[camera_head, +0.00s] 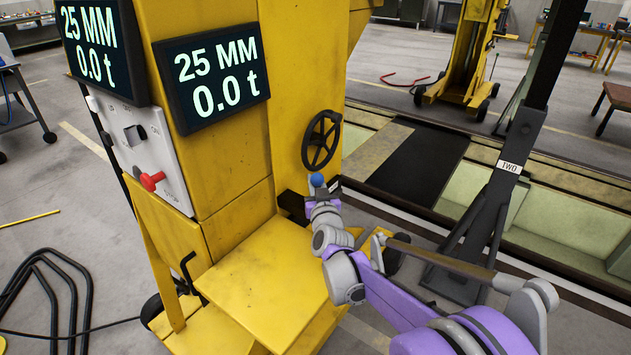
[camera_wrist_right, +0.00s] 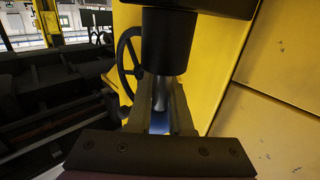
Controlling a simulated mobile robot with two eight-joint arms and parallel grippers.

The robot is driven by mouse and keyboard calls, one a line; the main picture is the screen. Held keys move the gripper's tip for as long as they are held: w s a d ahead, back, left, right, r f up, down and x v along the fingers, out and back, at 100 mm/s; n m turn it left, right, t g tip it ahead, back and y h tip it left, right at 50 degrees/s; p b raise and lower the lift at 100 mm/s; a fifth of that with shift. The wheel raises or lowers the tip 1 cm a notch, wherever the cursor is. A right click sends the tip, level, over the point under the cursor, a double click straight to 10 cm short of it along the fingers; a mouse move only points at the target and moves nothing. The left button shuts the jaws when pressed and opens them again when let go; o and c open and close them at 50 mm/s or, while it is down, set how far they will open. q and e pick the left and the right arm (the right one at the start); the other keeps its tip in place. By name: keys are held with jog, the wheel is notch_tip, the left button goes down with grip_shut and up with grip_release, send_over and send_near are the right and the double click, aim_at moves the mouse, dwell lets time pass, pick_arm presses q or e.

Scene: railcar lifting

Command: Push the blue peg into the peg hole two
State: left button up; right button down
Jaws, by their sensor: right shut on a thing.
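The blue peg shows as a small round blue head (camera_head: 316,180) in front of the yellow lifting jack, below its handwheel. My right gripper (camera_head: 322,194) is at the peg and shut on it. In the right wrist view a grey metal shaft (camera_wrist_right: 160,95) stands between my right fingers (camera_wrist_right: 159,118), with a patch of blue below it. A black cylinder (camera_wrist_right: 167,42) is right above the shaft; I cannot tell whether the shaft enters it. A black stand (camera_head: 490,205) carries a "TWO" label (camera_head: 510,166). I cannot make out peg hole two. My left gripper is not in view.
The yellow jack (camera_head: 240,155) has a black handwheel (camera_head: 321,140), displays reading "25 MM 0.0 t" (camera_head: 212,82) and a red knob (camera_head: 152,181). A sunken rail pit (camera_head: 560,230) lies right. Black bent tubes (camera_head: 50,290) are on the floor at left.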

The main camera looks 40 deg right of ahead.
jog(key=shift+f+b, duration=0.75)
jog(key=shift+f, duration=0.35)
jog(key=c, duration=0.7)
grip_release()
jog(key=shift+c, duration=0.2)
jog(key=v, duration=1)
jog(key=shift+s+a, duration=0.2)
jog(key=shift+s, duration=0.15)
